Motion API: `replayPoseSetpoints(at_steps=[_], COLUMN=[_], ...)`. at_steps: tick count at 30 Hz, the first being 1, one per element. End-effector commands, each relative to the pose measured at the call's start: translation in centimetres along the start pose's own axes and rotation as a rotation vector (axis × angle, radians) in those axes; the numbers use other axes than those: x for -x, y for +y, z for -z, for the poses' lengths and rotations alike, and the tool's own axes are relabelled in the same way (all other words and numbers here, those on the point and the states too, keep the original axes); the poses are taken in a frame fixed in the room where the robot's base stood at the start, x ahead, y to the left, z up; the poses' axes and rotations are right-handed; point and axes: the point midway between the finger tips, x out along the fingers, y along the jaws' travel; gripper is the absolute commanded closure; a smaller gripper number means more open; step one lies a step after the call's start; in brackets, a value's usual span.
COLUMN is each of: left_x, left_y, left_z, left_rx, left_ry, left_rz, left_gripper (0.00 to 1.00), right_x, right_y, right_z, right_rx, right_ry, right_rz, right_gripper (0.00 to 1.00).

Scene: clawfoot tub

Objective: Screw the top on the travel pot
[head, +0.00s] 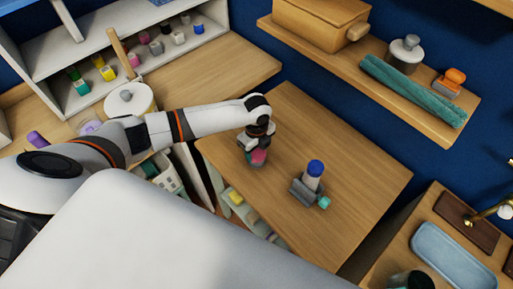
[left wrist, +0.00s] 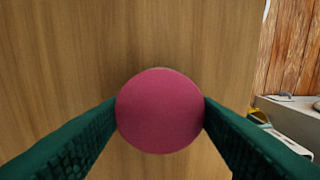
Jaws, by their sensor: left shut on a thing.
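My left gripper (head: 257,146) is over the left part of the small wooden table, its fingers pointing down. It is shut on a round pink thing (left wrist: 160,110), which shows as a smooth disc between the green finger pads in the left wrist view. The pink thing also shows in the head view (head: 258,157); I cannot tell whether it is only a top or a pot with a top. To its right, a pale upright pot with a blue end (head: 315,168) stands in a grey holder (head: 304,192) with a teal knob. My right gripper is not in view.
The front and right of the wooden table (head: 345,215) are clear. A wall shelf (head: 400,95) with a box, jar and rolled teal cloth is behind. A cubby shelf (head: 110,65) with several small coloured-top pots is at upper left. A blue tray (head: 455,258) lies at lower right.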

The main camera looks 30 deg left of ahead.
Motion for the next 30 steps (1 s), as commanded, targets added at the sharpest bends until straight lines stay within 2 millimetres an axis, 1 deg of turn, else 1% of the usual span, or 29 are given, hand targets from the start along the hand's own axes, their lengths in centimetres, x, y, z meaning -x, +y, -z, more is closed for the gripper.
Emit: replayPoseSetpoints(at_steps=[11,12,16,22,24,30], left_x=[-0.09,-0.09,-0.09,-0.09,-0.09,-0.1], left_y=[0.01,0.01,0.01,0.01,0.0,0.0], left_z=[-0.02,-0.02,-0.02,-0.01,-0.01,-0.01], left_rx=[0.0,0.0,0.0,0.0,0.0,0.0], left_ry=[0.0,0.0,0.0,0.0,0.0,0.0], left_rz=[0.0,0.0,0.0,0.0,0.0,0.0], left_gripper=[0.65,0.42,0.2,0.19,0.27,0.27], right_x=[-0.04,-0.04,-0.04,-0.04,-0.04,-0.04], right_y=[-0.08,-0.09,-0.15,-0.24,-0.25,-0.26], right_z=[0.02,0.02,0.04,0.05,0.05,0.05], right_rx=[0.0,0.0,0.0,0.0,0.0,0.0], right_ry=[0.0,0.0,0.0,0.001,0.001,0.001], right_rz=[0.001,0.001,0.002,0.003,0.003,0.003], right_gripper=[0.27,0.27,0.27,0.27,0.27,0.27])
